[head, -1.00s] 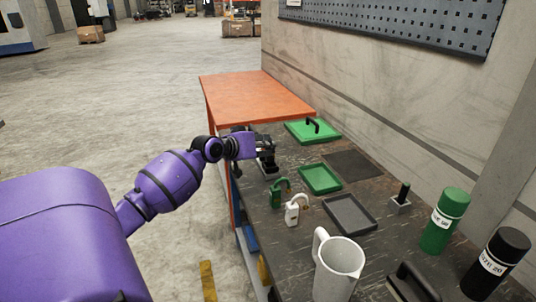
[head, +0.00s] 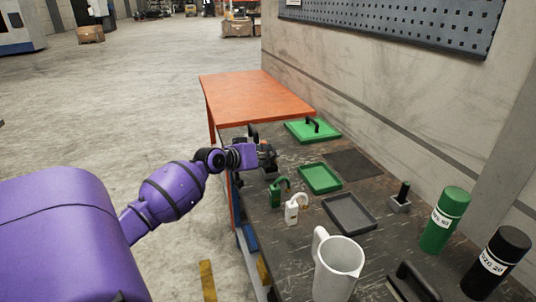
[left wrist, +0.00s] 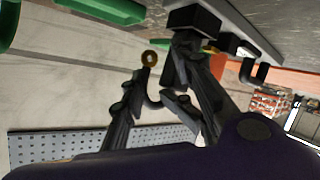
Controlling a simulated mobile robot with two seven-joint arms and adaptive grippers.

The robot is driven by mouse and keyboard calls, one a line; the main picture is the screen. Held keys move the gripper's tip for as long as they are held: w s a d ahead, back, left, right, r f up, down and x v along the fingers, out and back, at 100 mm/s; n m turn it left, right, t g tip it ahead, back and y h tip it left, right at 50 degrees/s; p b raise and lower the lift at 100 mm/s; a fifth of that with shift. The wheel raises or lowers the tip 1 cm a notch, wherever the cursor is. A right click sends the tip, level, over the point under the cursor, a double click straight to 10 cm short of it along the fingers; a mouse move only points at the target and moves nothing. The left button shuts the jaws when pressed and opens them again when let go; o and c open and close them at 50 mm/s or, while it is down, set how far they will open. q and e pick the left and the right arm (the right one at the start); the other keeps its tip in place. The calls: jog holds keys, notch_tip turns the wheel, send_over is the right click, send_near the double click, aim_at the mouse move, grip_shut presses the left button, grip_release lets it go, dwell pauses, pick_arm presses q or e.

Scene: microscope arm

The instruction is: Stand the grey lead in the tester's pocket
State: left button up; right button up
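My left gripper (head: 262,147) is at the far left part of the dark bench, above a small dark grey block (head: 271,173). In the left wrist view its two fingers (left wrist: 160,98) are spread apart. A dark, slim piece, likely the grey lead (left wrist: 183,65), runs from the block (left wrist: 195,20) toward the fingers. My right gripper is not in view.
Green (head: 278,192) and white (head: 293,208) padlocks stand near the block. A green tray (head: 320,191), grey tray (head: 350,229), white jug (head: 325,285), another block with a green-topped post (head: 399,206), and green (head: 445,220) and black (head: 495,263) cylinders occupy the bench.

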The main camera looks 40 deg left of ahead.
pick_arm(q)
jog(key=shift+s, duration=0.1)
jog(key=v, duration=1.2)
jog(key=shift+p, duration=0.35)
